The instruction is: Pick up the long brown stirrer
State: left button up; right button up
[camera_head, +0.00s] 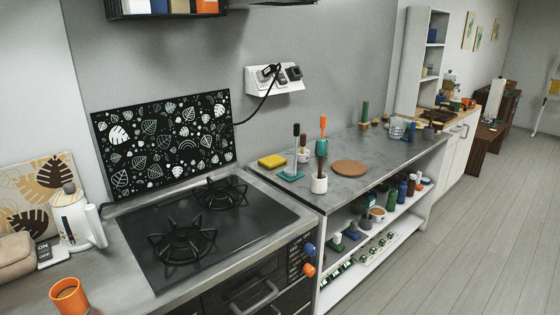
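I cannot clearly pick out a long brown stirrer. A white cup (319,184) stands on the grey counter, right of the stove. A dark green and brownish handle (321,147) and an orange-tipped utensil (323,125) rise upright at this cup. They overlap, so I cannot tell whether one is the stirrer. A smaller light cup (304,155) stands just behind, partly hidden. Neither of my grippers is in view.
A black-tipped upright tool on a green base (291,175), a yellow sponge (271,161) and a round brown board (349,168) surround the cups. A black stove (140,253), white kettle (76,219) and orange cup (69,296) are left. Open floor (475,235) lies right.

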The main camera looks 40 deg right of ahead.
aim_at(321, 142)
jog(key=l+u, duration=0.45)
jog(key=l, duration=0.3)
jog(key=l+u, duration=0.4)
jog(key=l, duration=0.3)
jog(key=l+u, duration=0.1)
jog(key=l, duration=0.3)
jog(key=k+l, duration=0.15)
jog(key=l, duration=0.25)
jog(key=k+l+u, duration=0.15)
jog(key=l, duration=0.7)
jog(key=k+l+u, duration=0.15)
jog(key=l, duration=0.25)
jog(key=k+l, duration=0.1)
jog(key=l, duration=0.3)
jog(key=k+l, duration=0.15)
jog(key=l, duration=0.25)
jog(key=k+l, duration=0.1)
jog(key=l, duration=0.3)
jog(key=k+l, duration=0.15)
jog(key=l, duration=0.25)
jog(key=k+l, duration=0.1)
jog(key=l, duration=0.3)
